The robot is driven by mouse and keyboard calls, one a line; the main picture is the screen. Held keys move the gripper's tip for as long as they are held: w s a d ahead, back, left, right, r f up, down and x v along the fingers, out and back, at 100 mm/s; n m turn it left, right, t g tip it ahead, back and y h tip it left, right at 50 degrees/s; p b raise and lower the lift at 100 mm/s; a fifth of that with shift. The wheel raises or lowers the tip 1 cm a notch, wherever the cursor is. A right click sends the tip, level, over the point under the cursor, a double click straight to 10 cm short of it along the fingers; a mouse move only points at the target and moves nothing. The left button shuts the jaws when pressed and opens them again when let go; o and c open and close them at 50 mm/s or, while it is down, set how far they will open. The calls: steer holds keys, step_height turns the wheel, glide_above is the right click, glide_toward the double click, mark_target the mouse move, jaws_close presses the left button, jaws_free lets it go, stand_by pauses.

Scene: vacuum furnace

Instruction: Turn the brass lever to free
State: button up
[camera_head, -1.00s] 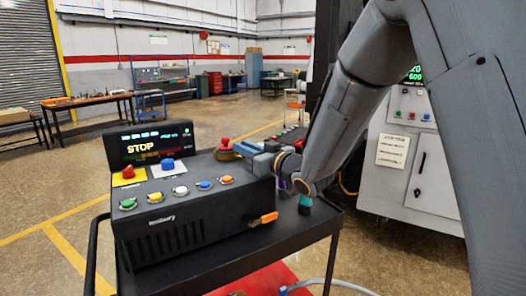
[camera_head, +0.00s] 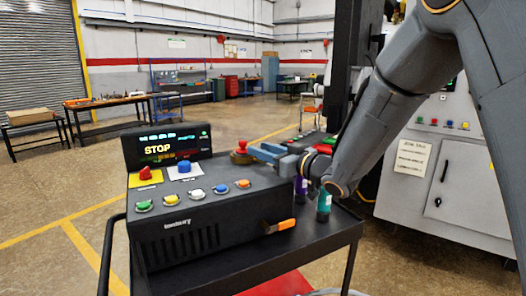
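My gripper (camera_head: 262,152), with blue-grey fingers, reaches in from the right above the far right end of the dark control box (camera_head: 175,235). Its fingertips are close beside a brass-coloured base (camera_head: 241,158) under a red knob (camera_head: 242,146); I cannot tell whether they touch. The gap between the fingers is too small to judge. No part is clearly recognisable as a brass lever; the brass-coloured piece is the nearest match. An orange-handled lever (camera_head: 280,226) sticks out low at the box's front right. The display (camera_head: 167,148) reads STOP.
The box stands on a dark cart (camera_head: 320,243). Purple (camera_head: 301,188) and teal (camera_head: 324,204) cylinders stand on it below my wrist. Several coloured buttons (camera_head: 195,194) line the box's top. A grey cabinet (camera_head: 455,195) stands at the right. Floor at the left is open.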

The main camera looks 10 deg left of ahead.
steer(key=shift+d, duration=0.1)
steer(key=b+v, duration=0.2)
steer(key=v, duration=0.5)
steer(key=shift+s+d, duration=0.2)
steer(key=shift+s, duration=0.05)
